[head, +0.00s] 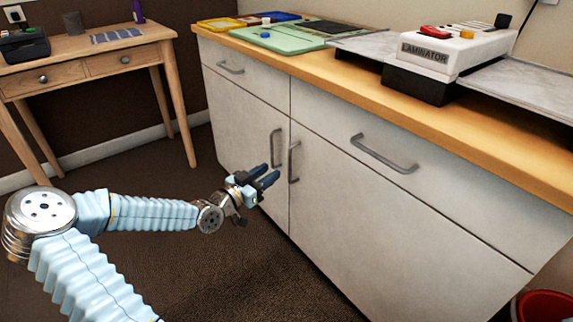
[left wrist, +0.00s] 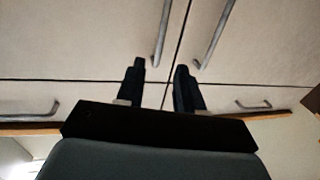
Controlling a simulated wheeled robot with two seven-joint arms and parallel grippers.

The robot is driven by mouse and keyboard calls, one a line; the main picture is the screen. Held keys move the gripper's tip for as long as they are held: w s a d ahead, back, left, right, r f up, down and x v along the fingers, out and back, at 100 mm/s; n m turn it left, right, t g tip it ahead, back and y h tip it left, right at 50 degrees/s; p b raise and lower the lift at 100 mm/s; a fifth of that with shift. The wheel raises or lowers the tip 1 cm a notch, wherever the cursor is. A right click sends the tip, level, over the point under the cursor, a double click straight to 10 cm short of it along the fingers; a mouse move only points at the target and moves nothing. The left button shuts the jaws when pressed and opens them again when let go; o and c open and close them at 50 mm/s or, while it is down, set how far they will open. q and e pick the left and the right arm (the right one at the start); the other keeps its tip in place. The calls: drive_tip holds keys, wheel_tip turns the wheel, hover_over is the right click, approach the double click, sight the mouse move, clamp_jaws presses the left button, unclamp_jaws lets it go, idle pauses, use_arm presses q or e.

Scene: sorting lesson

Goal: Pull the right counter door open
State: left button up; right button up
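The right counter door (head: 385,240) is a pale panel, shut flush, with a vertical grey bar handle (head: 293,162) near its left edge. The left counter door (head: 240,135) is shut too, with its own handle (head: 276,148) beside the seam. My left gripper (head: 268,178) is in front of the doors, just below and left of the right handle, apart from it and empty. In the left wrist view, which is upside down, its two dark fingers (left wrist: 160,72) are spread. The right door's handle (left wrist: 161,35) lies beyond them. My right gripper is not in view.
Drawers with bar handles (head: 384,154) sit above the doors. The wooden countertop (head: 400,98) holds a laminator (head: 455,50) and coloured trays (head: 275,38). A wooden desk (head: 85,45) stands at the left and a red bin (head: 545,305) at lower right. The carpet before the doors is clear.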

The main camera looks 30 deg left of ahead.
use_arm(q)
drive_tip(key=w+d, duration=0.1)
drive_tip(key=w, duration=0.7)
drive_tip(key=shift+d+b, duration=0.35)
drive_tip(key=shift+b, duration=0.1)
drive_tip(key=shift+w, duration=0.1)
clamp_jaws()
idle(0.7)
